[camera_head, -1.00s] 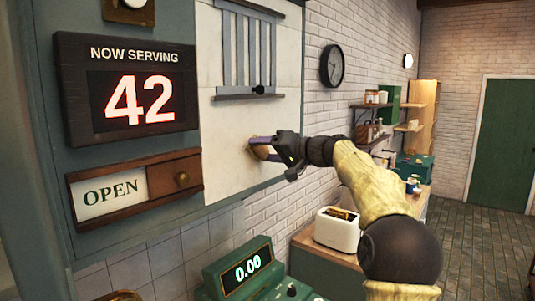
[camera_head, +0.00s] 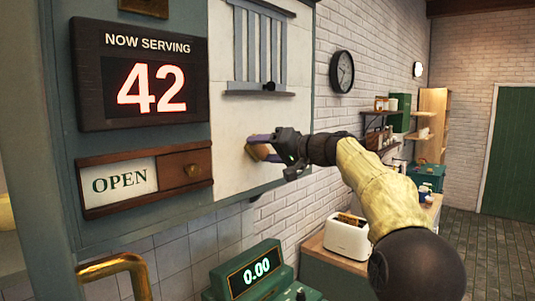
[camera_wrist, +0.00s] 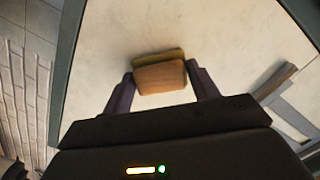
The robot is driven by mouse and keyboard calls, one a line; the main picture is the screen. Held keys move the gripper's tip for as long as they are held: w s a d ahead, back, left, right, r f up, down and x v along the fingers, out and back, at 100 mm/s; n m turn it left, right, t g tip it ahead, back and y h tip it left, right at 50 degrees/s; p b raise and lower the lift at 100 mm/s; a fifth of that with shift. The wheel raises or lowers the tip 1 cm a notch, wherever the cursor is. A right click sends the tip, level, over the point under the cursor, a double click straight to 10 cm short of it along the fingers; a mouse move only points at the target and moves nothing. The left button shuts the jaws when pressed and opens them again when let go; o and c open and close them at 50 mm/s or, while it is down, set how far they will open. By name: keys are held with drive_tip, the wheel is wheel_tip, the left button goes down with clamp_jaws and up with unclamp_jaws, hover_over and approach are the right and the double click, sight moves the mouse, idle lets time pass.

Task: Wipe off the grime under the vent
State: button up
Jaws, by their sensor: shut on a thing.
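The vent (camera_head: 258,50) is a grey slatted grille with a ledge and a small black knob, set in the upper part of a pale panel (camera_head: 228,125). My gripper (camera_head: 262,147) is below the vent's ledge, in front of the panel. It is shut on a sponge (camera_head: 256,154), tan with a yellowish-green layer. In the wrist view the sponge (camera_wrist: 160,77) sits between the two purple fingers, at or very near the panel face; contact is not certain. I cannot make out any grime on the panel; the sponge and gripper hide part of it.
Left of the panel are a "NOW SERVING 42" display (camera_head: 140,75) and an OPEN sign (camera_head: 145,178). Below stand a green register (camera_head: 247,272) and a white toaster (camera_head: 350,236). A brass rail (camera_head: 115,265) is at lower left. The tiled floor at right is clear.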

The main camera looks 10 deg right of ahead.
drive_tip(key=shift+s+a+f+b, duration=0.15)
drive_tip(key=shift+s+a+b, duration=0.5)
drive_tip(key=shift+a, duration=0.2)
drive_tip(key=shift+s+a, duration=0.15)
drive_tip(key=shift+a, duration=0.15)
drive_tip(key=shift+d, duration=0.1)
drive_tip(key=shift+s+d+b, duration=0.25)
drive_tip(key=shift+s+b, duration=0.15)
drive_tip(key=shift+b, duration=0.3)
drive_tip(key=f+b+v, duration=0.1)
drive_tip(key=b+v, duration=0.3)
drive_tip(key=v, duration=0.4)
drive_tip(key=shift+s+a+r+b, duration=0.15)
drive_tip(key=shift+s+a+b, duration=0.15)
drive_tip(key=shift+w+a, duration=0.1)
